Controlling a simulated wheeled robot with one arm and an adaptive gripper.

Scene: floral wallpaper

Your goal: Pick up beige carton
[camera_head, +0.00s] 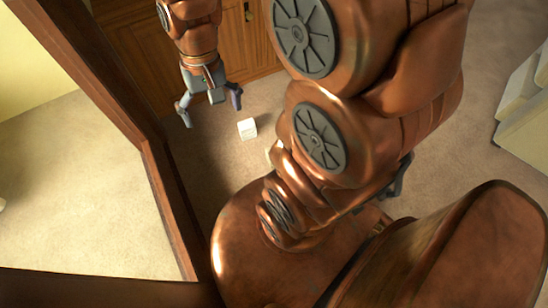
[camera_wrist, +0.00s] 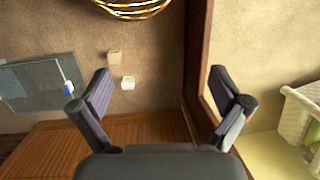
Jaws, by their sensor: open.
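A small beige carton (camera_wrist: 114,57) stands on the carpet in the wrist view, up and left of centre. In the head view only a sliver of a beige thing (camera_head: 270,155) shows beside my arm, which hides the rest; it looks like the same carton. A small whitish box (camera_wrist: 128,82) sits close to it and also shows in the head view (camera_head: 247,129). My gripper (camera_head: 212,112) is open and empty, above the floor in front of the cabinet. In the wrist view both cartons lie toward the left finger of my gripper (camera_wrist: 160,73).
A wooden cabinet (camera_head: 150,60) stands behind my gripper. A dark brown wooden frame (camera_head: 160,180) runs along the left, close to my arm. The wrist view shows a grey panel (camera_wrist: 35,90) at left and a pale basket-like thing (camera_wrist: 300,105) at right.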

